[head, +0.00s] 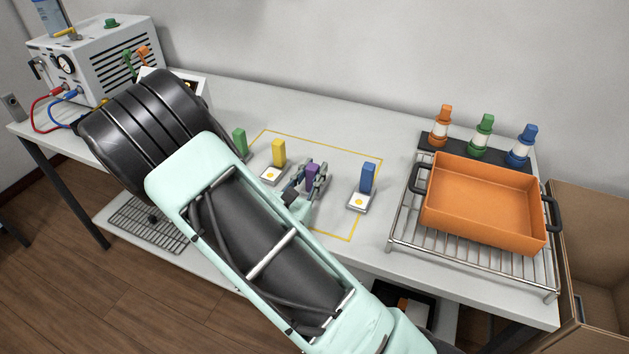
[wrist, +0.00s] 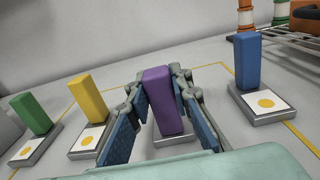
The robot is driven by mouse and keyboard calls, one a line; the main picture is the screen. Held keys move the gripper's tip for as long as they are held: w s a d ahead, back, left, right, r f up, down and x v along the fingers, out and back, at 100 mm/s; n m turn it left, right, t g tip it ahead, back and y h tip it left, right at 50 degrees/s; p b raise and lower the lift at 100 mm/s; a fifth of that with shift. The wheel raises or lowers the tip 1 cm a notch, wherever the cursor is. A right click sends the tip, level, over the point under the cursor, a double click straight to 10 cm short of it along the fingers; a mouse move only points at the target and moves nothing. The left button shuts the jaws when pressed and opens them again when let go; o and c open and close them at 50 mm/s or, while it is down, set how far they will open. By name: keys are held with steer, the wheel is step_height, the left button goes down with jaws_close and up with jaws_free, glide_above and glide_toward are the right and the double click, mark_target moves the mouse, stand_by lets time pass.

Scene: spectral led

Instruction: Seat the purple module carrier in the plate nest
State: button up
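The purple module carrier (head: 311,174) stands upright on the bench, and its grey and white base shows in the wrist view. The purple block (wrist: 163,98) there rises between the fingers. My gripper (head: 306,184) is open around the carrier. In the wrist view my gripper (wrist: 161,128) has one blue-padded finger on each side of the block, with gaps visible beside its lower part. I cannot pick out the plate nest for sure; my arm hides part of the bench at left.
Green (head: 240,142), yellow (head: 279,152) and blue (head: 367,178) carriers stand nearby inside or near a yellow outline. An orange tray (head: 480,199) on a wire rack is at right. An instrument box (head: 105,60) with cables is at back left. The bench behind the carriers is clear.

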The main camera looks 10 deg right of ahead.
mark_target(312, 165)
jaws_close()
steer(key=shift+r, duration=0.1)
steer(key=shift+r, duration=0.5)
step_height(312, 165, up, 3)
steer(key=shift+a+f+p, duration=0.1)
steer(key=shift+f+p, duration=0.1)
steer(key=shift+p, duration=0.3)
steer(key=s+a+r+p, duration=0.2)
steer(key=s+a+r, duration=0.6)
steer(key=s, duration=0.3)
steer(key=shift+s+r, duration=0.2)
steer(key=shift+r, duration=0.4)
